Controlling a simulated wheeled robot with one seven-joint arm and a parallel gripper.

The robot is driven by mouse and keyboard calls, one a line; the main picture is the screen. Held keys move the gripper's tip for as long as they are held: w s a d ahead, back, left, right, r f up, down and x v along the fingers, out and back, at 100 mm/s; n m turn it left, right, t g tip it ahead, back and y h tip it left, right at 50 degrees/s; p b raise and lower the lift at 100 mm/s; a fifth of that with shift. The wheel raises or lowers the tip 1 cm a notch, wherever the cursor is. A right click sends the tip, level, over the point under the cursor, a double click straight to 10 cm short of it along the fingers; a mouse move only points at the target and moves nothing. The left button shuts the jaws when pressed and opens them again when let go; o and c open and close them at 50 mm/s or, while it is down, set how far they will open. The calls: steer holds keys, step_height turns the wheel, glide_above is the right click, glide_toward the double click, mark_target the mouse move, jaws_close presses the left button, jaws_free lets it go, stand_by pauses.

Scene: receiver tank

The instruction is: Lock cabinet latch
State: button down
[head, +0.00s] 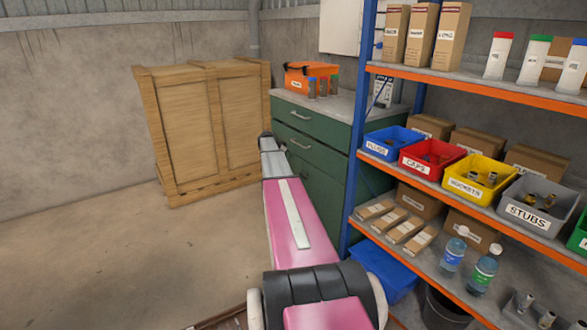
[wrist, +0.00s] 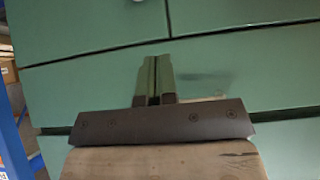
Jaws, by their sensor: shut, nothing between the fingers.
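The green drawer cabinet (head: 332,128) stands right of the crate, with silver bar handles on its upper drawers. Its green drawer fronts (wrist: 95,90) fill most of the wrist view, with dark gaps between them. My gripper (wrist: 155,62) is shut and empty, its two fingers side by side in front of a drawer front. I cannot tell if the fingertips touch it. In the head view my gripper (head: 265,136) is at the cabinet's left front. A white wall box (head: 342,27) hangs above the cabinet, partly cut off. I cannot make out a latch in either view.
A blue-posted shelf rack (head: 470,85) with bins, boxes and bottles stands close on the right. A wooden crate (head: 205,125) stands at the left wall. The floor at left (head: 90,240) is clear.

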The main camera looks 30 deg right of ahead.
steer(key=a+f+x, duration=0.2)
steer(key=x, duration=1)
steer(key=shift+d+f, duration=0.25)
steer(key=shift+d, duration=0.05)
steer(key=shift+w+f+n+g, duration=0.25)
steer(key=shift+n+g, duration=0.15)
steer(key=shift+g, duration=0.1)
step_height(320, 180, down, 6)
steer(key=n+g+h, duration=0.1)
steer(key=n+g, duration=0.2)
steer(key=g, duration=0.3)
stand_by(1.0)
steer(key=shift+s+f, duration=0.2)
steer(key=shift+f, duration=0.05)
